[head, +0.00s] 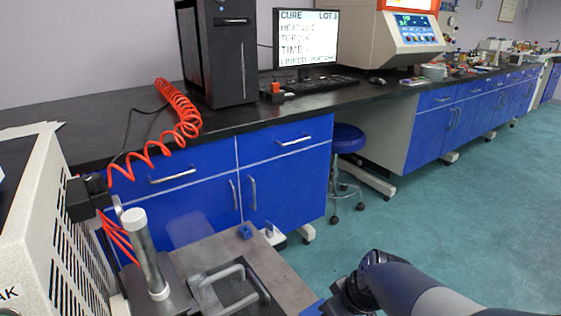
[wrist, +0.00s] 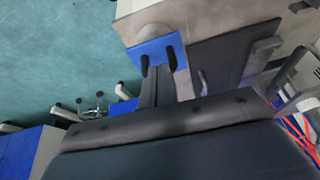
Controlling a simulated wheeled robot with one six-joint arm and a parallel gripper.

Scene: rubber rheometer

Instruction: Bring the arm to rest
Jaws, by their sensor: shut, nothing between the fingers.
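My arm (head: 415,288) reaches in from the lower right of the head view, low over the floor and beside the metal-topped work surface (head: 215,245). My gripper shows in the wrist view (wrist: 158,72), its two dark fingers together and empty. The fingertips point toward a blue panel (wrist: 150,48) with dark fittings at the edge of the work surface. Whether they touch it cannot be told. In the head view the fingertips are hard to make out at the lower edge.
A dark plate with a U-shaped handle (head: 236,278) and an upright metal cylinder (head: 146,252) stand close to the left of my arm. A small blue block (head: 245,231) lies behind. A stool (head: 347,140) stands by the blue cabinets (head: 285,185). Open floor (head: 480,220) lies right.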

